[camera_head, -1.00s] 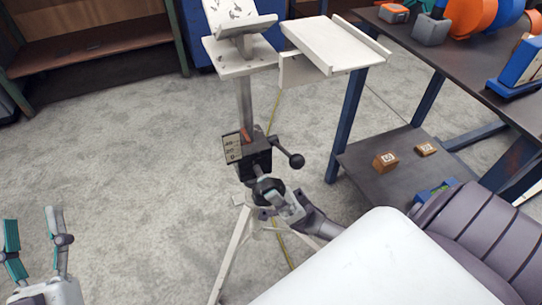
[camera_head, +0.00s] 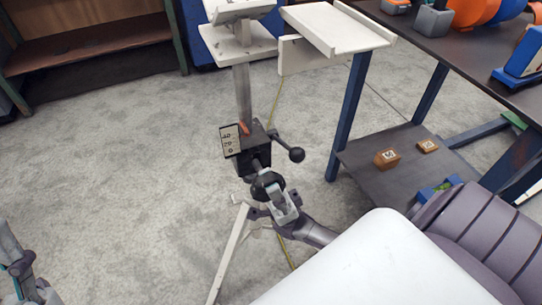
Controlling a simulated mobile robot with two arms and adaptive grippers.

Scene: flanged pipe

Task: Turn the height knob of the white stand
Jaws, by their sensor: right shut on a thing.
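The white stand (camera_head: 242,88) rises left of centre, its top cut off by the upper edge. Its column enters a black box (camera_head: 247,145) with a scale marked 40, 20 and 0 and a small orange pointer. A lever with a black ball end (camera_head: 296,155) sticks out to the right. A dark round knob (camera_head: 267,182) sits at the box's front, largely covered by my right gripper (camera_head: 268,180), which is shut on it. My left gripper (camera_head: 12,262) is at the lower left, cut off by the frame, empty as far as it shows.
A white tray-like platform (camera_head: 338,28) is at upper right. A dark workbench (camera_head: 420,45) with a lower shelf (camera_head: 410,175) stands right, holding brown boxes (camera_head: 387,158). A splayed white leg (camera_head: 232,250) reaches the floor. Grey floor (camera_head: 120,170) is clear at left.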

